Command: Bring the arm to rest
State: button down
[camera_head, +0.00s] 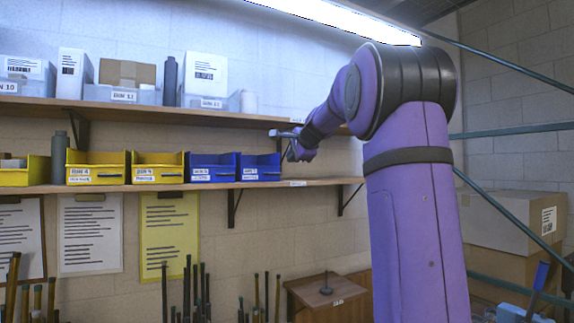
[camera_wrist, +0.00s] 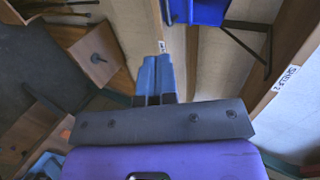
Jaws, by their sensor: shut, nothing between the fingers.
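My purple arm rises at the right in the head view and bends over toward the shelves. My gripper (camera_head: 287,146) is in front of the shelf wall, near the right end of the lower shelf, and looks small and partly turned away there. In the wrist view my gripper's two blue-grey fingers (camera_wrist: 156,72) lie side by side, closed, with nothing between them. They are apart from the nearby blue bin and shelf edge.
The blue bin (camera_head: 260,167) is close to my gripper; it also shows in the wrist view (camera_wrist: 208,9). The lower shelf (camera_head: 310,183) and upper shelf (camera_head: 240,115) flank the wrist. A small wooden stand (camera_head: 304,297) bears a dark round-based part (camera_head: 325,287). Cardboard boxes (camera_head: 495,222) stand right.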

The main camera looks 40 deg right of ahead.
jog(key=s+a+f+n+g+y, duration=0.1)
jog(key=s+a+f+n, duration=0.3)
jog(key=a, duration=0.4)
jog(key=s+a+f+n+g+y, duration=0.1)
jog(key=s+a+f+n, duration=0.15)
jog(key=s+a, duration=0.5)
jog(key=s+a+f+n+g+y, duration=0.1)
jog(key=s+a+f+n, duration=0.2)
jog(key=a, duration=0.7)
jog(key=s+a+f+n+g, duration=0.1)
jog(key=s+a+f+n, duration=0.3)
jog(key=s+f, duration=0.3)
jog(key=s+a+f+n+g, duration=0.2)
jog(key=s+a+f+n, duration=0.3)
jog(key=s, duration=0.7)
notch_tip(320, 180, down, 3)
jog(key=shift+s+a+r+n, duration=0.1)
jog(key=shift+s+a+n, duration=0.1)
jog(key=shift+n, duration=0.95)
